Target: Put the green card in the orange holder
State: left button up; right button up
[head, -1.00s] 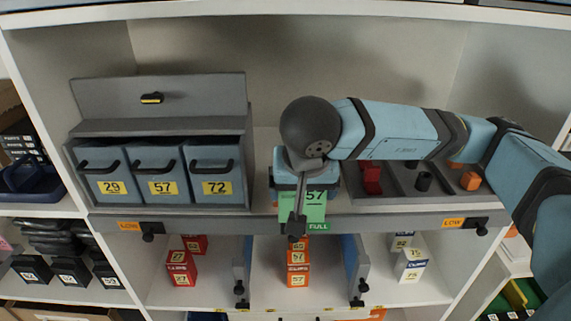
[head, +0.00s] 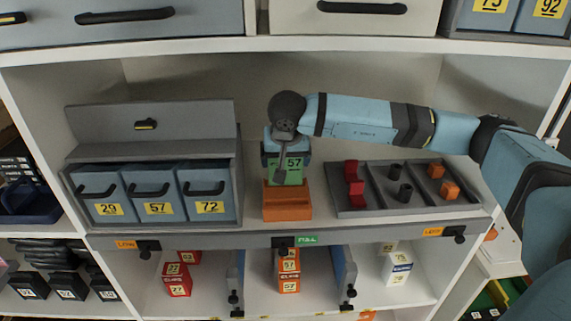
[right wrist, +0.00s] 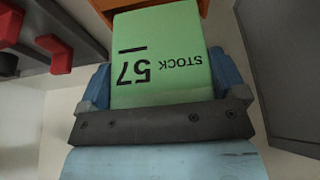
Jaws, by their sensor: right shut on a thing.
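The green card (head: 292,171), marked 57, stands upright at the orange holder (head: 287,205) on the upper shelf in the head view. The card's lower edge meets the holder's top; I cannot tell how deep it sits. My right gripper (head: 286,160) is shut on the card's upper part. In the right wrist view the card (right wrist: 160,60) lies between the fingers of the gripper (right wrist: 160,88), with its print upside down and a strip of the orange holder (right wrist: 205,6) beyond it. My left gripper is not in view.
Left of the holder stands a grey rack with blue bins (head: 150,195). Right of it is a grey tray (head: 410,206) with red, black and orange pieces. A rail with LOW and FULL labels (head: 306,240) runs along the shelf's front edge.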

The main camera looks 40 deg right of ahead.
aim_at(286, 163)
notch_tip(286, 163, down, 2)
jog(key=shift+s+f+p, duration=0.1)
jog(key=shift+f+p, duration=0.05)
jog(key=shift+p, duration=0.3)
jog(key=shift+f, duration=0.4)
jog(key=o, duration=0.5)
jog(key=shift+b, duration=0.35)
jog(key=shift+c, duration=0.2)
jog(key=shift+o, duration=0.8)
jog(key=shift+r+p, duration=0.25)
jog(key=shift+p, duration=0.05)
jog(key=shift+a+r, duration=0.1)
jog(key=shift+r, duration=0.2)
jog(key=b+v, duration=0.2)
jog(key=v, duration=0.4)
jog(key=shift+s+a+r, duration=0.1)
jog(key=shift+s+r, duration=0.15)
jog(key=shift+r, duration=0.05)
